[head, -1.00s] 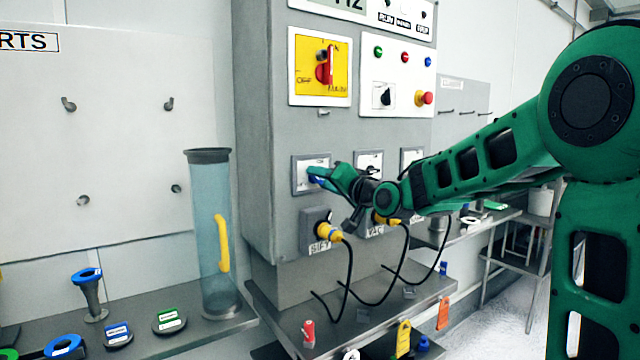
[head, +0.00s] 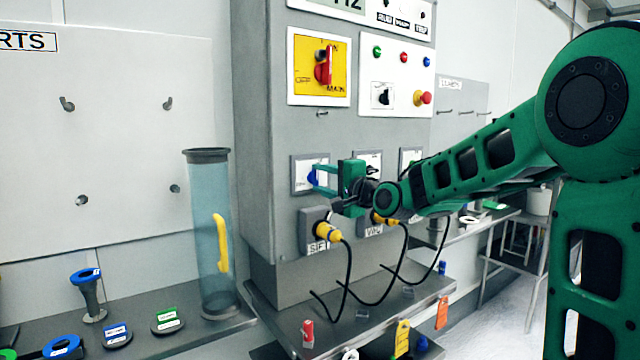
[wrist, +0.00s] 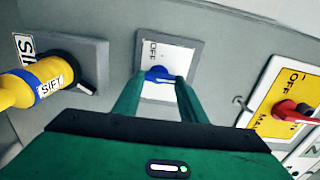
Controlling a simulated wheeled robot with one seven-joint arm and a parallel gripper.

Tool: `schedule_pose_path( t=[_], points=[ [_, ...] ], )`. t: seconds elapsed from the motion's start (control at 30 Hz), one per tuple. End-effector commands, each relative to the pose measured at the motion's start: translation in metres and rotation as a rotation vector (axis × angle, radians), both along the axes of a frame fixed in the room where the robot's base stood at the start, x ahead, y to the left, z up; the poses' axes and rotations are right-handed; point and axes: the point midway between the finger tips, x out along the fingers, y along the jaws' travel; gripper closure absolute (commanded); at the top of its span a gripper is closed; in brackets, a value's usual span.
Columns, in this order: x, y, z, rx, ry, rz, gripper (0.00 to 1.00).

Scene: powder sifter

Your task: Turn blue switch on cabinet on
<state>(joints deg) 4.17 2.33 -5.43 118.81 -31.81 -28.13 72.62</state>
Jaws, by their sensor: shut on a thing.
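The blue switch (wrist: 158,74) sits on a white plate (wrist: 172,58) in a grey frame on the cabinet front. In the head view the blue switch (head: 313,177) shows at the left of a row of similar plates. My gripper (head: 316,178) reaches it from the right, and its green fingers are shut on the switch knob. The wrist view shows both fingertips of my gripper (wrist: 157,79) at the two sides of the knob. The word OFF is readable on the plate; the rest of the lettering is partly hidden.
A yellow SIFT plug (head: 327,231) with a black cable sits just below the switch. A yellow panel with a red rotary switch (head: 323,66) is above. A clear tube (head: 209,240) stands on the shelf at left.

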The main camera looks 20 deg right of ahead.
Motion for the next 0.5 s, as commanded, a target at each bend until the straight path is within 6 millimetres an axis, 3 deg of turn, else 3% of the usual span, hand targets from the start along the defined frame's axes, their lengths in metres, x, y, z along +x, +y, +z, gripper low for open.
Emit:
schedule_pose_path(
  t=[0.5],
  points=[
    [0.0009,-0.0069,-0.0051,0.037,0.022,-0.013,0.84]
  ],
)
